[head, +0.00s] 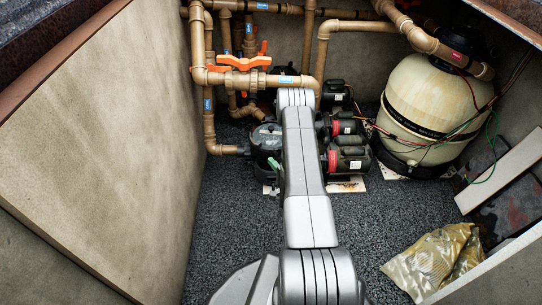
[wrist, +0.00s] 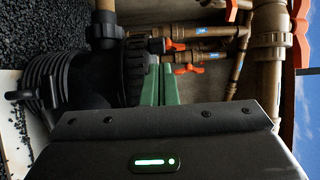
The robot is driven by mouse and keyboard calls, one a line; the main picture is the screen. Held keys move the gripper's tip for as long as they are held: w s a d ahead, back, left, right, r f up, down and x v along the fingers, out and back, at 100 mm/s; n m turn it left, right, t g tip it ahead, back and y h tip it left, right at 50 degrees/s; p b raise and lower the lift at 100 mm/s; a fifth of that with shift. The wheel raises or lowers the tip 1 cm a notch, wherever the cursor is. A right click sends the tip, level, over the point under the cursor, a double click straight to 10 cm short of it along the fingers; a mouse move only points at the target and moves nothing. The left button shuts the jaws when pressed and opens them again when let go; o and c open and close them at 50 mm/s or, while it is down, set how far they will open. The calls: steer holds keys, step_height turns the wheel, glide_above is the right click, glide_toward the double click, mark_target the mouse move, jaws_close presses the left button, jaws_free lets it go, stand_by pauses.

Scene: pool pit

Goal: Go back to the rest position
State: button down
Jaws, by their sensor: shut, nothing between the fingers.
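My gripper (wrist: 160,68) shows in the wrist view as two green fingers close together, shut and empty. They point toward brown pipework beside a black pump pot with a ribbed lid (wrist: 65,82). I cannot tell whether the fingertips touch anything. In the head view my grey arm reaches forward over the gravel floor to the pump area, and it hides most of the gripper.
The black pump pot (head: 266,138) stands left of my arm, and pump motors (head: 347,158) stand right of it. Brown pipes (head: 208,110) with an orange-handled valve (head: 243,63) rise behind. A cream filter tank (head: 430,105) stands right. A crumpled bag (head: 435,262) lies front right. Walls close both sides.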

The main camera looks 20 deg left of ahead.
steer(key=s+d, duration=0.1)
steer(key=s, duration=0.2)
steer(key=s+d+p, duration=0.1)
steer(key=shift+s+d, duration=0.2)
steer(key=shift+d, duration=0.15)
